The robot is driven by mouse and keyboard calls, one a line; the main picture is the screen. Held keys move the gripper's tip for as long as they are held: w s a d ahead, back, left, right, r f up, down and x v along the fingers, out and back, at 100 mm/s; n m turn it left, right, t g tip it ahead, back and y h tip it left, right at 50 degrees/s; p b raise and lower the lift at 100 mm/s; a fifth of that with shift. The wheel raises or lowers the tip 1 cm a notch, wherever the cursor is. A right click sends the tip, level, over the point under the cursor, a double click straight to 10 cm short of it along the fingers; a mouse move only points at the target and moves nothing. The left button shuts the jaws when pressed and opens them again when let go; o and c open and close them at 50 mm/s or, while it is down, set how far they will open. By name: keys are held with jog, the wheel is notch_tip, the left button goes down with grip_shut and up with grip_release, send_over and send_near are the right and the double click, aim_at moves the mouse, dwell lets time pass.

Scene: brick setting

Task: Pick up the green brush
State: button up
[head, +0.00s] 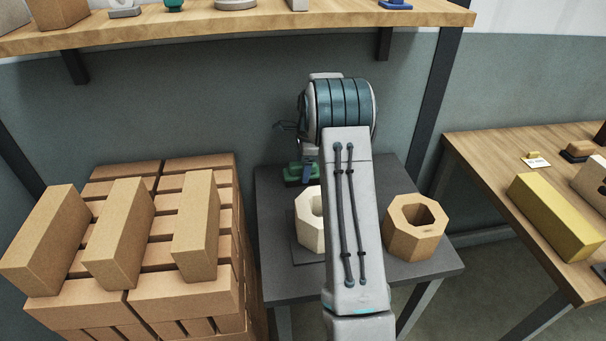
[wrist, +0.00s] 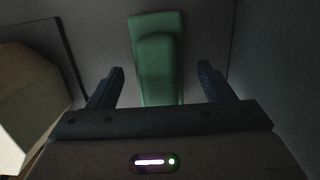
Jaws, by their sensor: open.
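The green brush (head: 294,174) lies on the dark grey table (head: 275,222), near its back left corner. In the wrist view the brush (wrist: 156,60) runs away from me, with its near end between the two fingers. My gripper (wrist: 160,78) is open, with a finger on each side of the brush and a gap showing on both sides. In the head view my arm hides part of the table, and my gripper (head: 308,170) is partly seen at the brush. Whether the fingers touch the table cannot be told.
A cream hollow block (head: 308,225) stands close to the brush, and also shows at left in the wrist view (wrist: 30,95). A tan octagonal hollow block (head: 415,228) stands to the right. Stacked bricks (head: 130,240) fill the left. A wooden shelf (head: 240,25) hangs above.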

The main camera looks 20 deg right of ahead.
jog(key=shift+a+f, duration=0.2)
jog(key=shift+f, duration=1.2)
jog(key=c, duration=1.2)
jog(key=shift+o, duration=0.2)
jog(key=shift+r, duration=0.1)
notch_tip(320, 180, up, 10)
